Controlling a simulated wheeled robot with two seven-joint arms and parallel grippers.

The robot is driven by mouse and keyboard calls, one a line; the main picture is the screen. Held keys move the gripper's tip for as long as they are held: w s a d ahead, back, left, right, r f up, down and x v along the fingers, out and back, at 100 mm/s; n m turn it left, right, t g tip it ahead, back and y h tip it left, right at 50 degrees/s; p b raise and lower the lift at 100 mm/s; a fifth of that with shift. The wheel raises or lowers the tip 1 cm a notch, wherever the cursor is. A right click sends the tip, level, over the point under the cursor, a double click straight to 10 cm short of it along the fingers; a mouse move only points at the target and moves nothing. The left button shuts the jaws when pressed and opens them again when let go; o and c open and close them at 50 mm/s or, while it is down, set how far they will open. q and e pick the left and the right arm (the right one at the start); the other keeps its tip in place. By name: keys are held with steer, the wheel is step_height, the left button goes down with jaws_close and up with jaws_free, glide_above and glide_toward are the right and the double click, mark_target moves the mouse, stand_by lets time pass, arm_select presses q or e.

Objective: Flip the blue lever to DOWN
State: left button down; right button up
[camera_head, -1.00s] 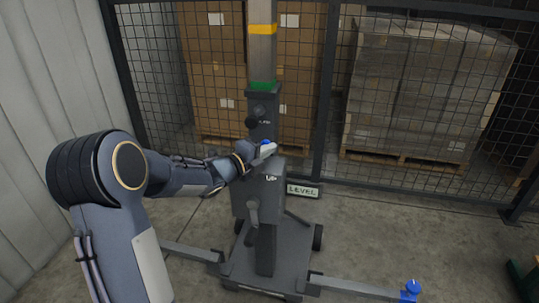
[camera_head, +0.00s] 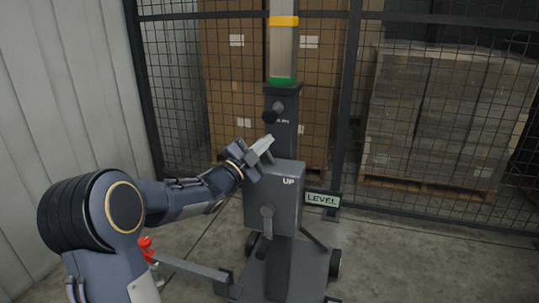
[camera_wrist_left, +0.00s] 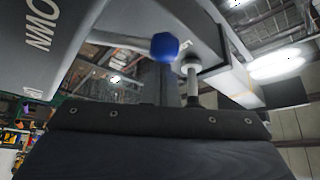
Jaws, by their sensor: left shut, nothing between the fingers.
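The lever's blue knob (camera_wrist_left: 165,46) shows in the left wrist view, on a grey rod beside a dark box. I cannot make it out in the head view. The grey control box (camera_head: 273,195) on the mast stand carries an UP label (camera_head: 289,182) on its front. In the wrist view, part of a DOWN label (camera_wrist_left: 38,38) shows on the box at the left. My left gripper (camera_head: 263,146) is shut and empty, just above the box's upper left edge. I cannot tell if it touches the lever. My right gripper is out of view.
A LEVEL sign (camera_head: 322,199) stands to the right. A red knob (camera_head: 146,247) tops a stand leg. Mesh fencing (camera_head: 349,90) closes off the pallets behind.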

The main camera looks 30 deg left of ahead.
arm_select(q)
steer(key=shift+s+a+f+n+t+y+b, duration=0.1)
steer(key=shift+a+n+t+y+b, duration=0.3)
steer(key=shift+n, duration=0.3)
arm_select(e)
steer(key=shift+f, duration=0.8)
